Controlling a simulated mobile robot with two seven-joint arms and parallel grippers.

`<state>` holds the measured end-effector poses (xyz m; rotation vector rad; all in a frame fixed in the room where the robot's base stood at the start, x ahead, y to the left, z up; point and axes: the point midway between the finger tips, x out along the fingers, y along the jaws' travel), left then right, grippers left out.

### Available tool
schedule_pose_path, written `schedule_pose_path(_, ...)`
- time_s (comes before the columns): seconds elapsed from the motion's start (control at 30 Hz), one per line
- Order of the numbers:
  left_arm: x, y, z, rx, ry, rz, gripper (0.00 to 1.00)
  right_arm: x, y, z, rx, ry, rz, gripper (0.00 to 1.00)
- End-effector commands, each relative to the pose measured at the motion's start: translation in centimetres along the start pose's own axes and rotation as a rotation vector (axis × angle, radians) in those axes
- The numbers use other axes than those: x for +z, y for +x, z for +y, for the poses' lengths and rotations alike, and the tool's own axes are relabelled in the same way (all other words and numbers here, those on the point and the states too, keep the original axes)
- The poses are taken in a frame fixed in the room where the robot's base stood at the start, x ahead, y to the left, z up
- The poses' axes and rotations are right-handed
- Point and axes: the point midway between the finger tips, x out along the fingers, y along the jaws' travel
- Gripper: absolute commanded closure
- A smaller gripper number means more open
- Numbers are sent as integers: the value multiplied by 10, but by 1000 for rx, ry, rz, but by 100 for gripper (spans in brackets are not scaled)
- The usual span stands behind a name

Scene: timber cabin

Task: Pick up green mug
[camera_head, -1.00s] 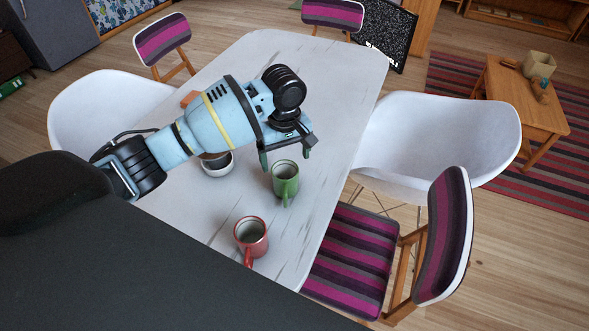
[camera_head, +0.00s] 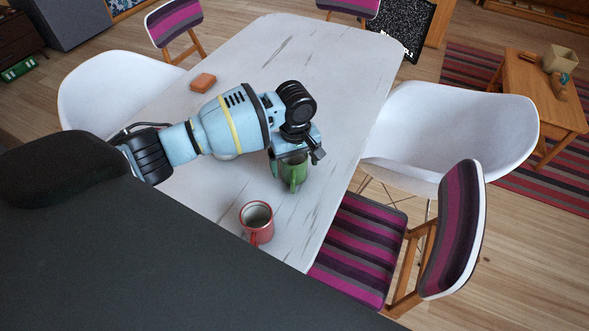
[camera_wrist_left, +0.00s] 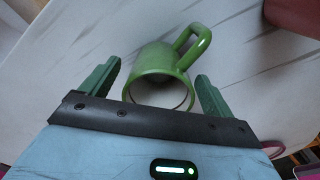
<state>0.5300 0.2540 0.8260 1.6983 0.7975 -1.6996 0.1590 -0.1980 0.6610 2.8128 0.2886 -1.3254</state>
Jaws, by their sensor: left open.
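The fingers are open, one on each side of the mug, with a gap visible at both sides. My right gripper is not in view.
A red mug (camera_head: 257,222) stands nearby on the table, toward the front; a corner of red (camera_wrist_left: 293,14) also shows in the left wrist view. White chairs (camera_head: 455,125) and a striped chair (camera_head: 355,250) surround the table.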

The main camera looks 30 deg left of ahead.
Motion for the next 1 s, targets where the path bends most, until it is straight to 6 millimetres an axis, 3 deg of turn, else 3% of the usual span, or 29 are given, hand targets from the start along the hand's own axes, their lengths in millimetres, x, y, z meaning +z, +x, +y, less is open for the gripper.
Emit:
schedule_pose_path(0.3, 0, 4, 0, 1, 0, 2, 13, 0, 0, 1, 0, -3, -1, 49)
schedule_pose_path(0.7, 0, 4, 0, 1, 0, 1, 66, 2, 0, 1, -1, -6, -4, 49)
schedule_pose_path(1.0, 0, -2, 1, 4, 0, 2, 66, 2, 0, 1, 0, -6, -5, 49)
